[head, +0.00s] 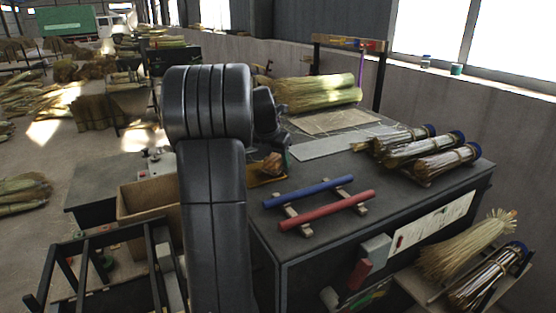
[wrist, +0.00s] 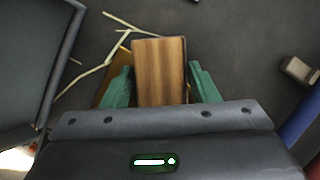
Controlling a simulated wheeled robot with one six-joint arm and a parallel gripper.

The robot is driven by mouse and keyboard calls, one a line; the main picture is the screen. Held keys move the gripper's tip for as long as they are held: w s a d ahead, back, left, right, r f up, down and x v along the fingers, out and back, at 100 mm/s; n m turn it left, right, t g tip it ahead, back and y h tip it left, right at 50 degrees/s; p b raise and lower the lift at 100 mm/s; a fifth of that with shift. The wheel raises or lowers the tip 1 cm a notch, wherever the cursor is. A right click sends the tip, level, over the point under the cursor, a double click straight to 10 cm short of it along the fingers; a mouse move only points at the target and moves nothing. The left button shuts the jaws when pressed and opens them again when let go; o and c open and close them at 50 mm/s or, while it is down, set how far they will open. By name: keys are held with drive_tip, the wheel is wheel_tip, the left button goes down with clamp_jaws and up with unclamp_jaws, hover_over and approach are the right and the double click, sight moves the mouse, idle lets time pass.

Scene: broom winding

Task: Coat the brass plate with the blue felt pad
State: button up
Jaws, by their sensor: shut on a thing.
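My gripper (wrist: 159,70) has two green fingers, one on each side of a wooden block (wrist: 159,68), and is shut on it. The block has striped brown grain and looks like the back of the pad. No blue felt shows on it, and its underside is hidden. A yellow-brown edge, likely the brass plate (wrist: 103,93), shows below and left of the block in the wrist view. In the head view the likely plate (head: 262,180) is a small orange-yellow patch beside my arm, mostly covered. I cannot tell whether the pad touches the plate.
A blue rod (head: 308,192) and a red rod (head: 327,211) lie on wooden rests on the dark bench (head: 350,235). Several tied bundles (head: 410,150) lie at the back right. Loose straw (wrist: 100,67) lies beside the block. A cardboard box (head: 145,205) stands left of my arm.

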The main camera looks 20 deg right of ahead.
sight(265, 158)
drive_tip(key=shift+s+a+r, duration=0.1)
drive_tip(key=shift+s+a, duration=0.1)
drive_tip(key=shift+a, duration=0.7)
drive_tip(key=shift+s+a, duration=0.2)
drive_tip(key=shift+a, duration=0.7)
drive_tip(key=shift+s+a+f, duration=0.1)
drive_tip(key=shift+s+a, duration=0.15)
drive_tip(key=shift+a, duration=1)
drive_tip(key=shift+s+a+f, duration=0.1)
drive_tip(key=shift+s+a, duration=0.15)
drive_tip(key=shift+a, duration=1)
drive_tip(key=shift+s+a, duration=0.25)
drive_tip(key=shift+a, duration=1)
drive_tip(key=shift+w+a, duration=0.2)
drive_tip(key=shift+w, duration=0.8)
drive_tip(key=shift+w+d+r, duration=0.1)
drive_tip(key=shift+w+d, duration=0.1)
drive_tip(key=shift+d, duration=0.8)
drive_tip(key=shift+w+d+r, duration=0.1)
drive_tip(key=shift+w+d, duration=0.05)
drive_tip(key=shift+d, duration=0.8)
drive_tip(key=shift+w+d+f, duration=0.1)
drive_tip(key=shift+w+d, duration=0.15)
drive_tip(key=shift+d, duration=1)
drive_tip(key=shift+w+d+f, duration=0.1)
drive_tip(key=shift+w+d, duration=0.1)
drive_tip(key=shift+d, duration=1.1)
drive_tip(key=shift+w+d, duration=0.25)
drive_tip(key=shift+d, duration=1)
drive_tip(key=shift+r, duration=3.05)
